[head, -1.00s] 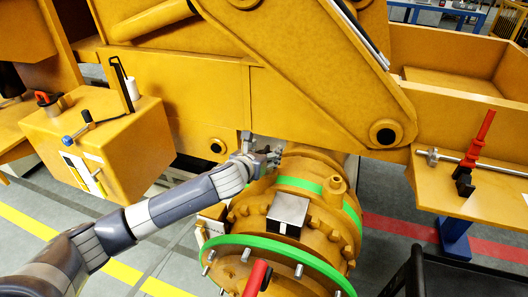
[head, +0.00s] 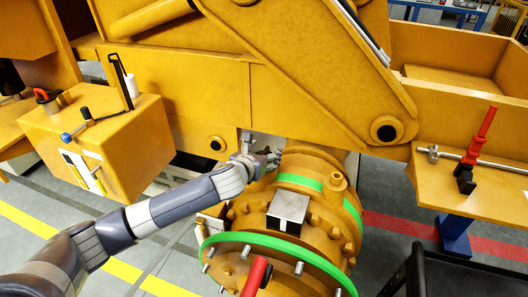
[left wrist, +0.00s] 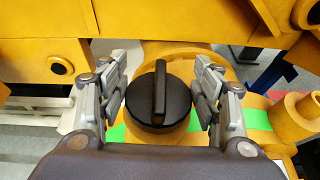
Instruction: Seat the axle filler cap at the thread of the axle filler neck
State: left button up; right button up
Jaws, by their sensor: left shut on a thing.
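My left gripper (head: 272,158) reaches in from the left to the top of the yellow axle housing (head: 312,165). I cannot tell whether this is the filler neck. My right gripper is not in view.
A yellow beam (head: 215,95) runs close behind and above the gripper. A grey block (head: 288,209) and a green-rimmed flange with studs (head: 275,242) are in front. A yellow box (head: 95,135) stands left, and a shelf with a red-handled tool (head: 480,140) right.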

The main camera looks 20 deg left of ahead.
pick_arm(q)
jog(key=shift+f, duration=0.25)
jog(key=o, duration=1.1)
jog(key=shift+o, duration=0.2)
jog(key=shift+s, duration=0.1)
jog(key=v, duration=1.2)
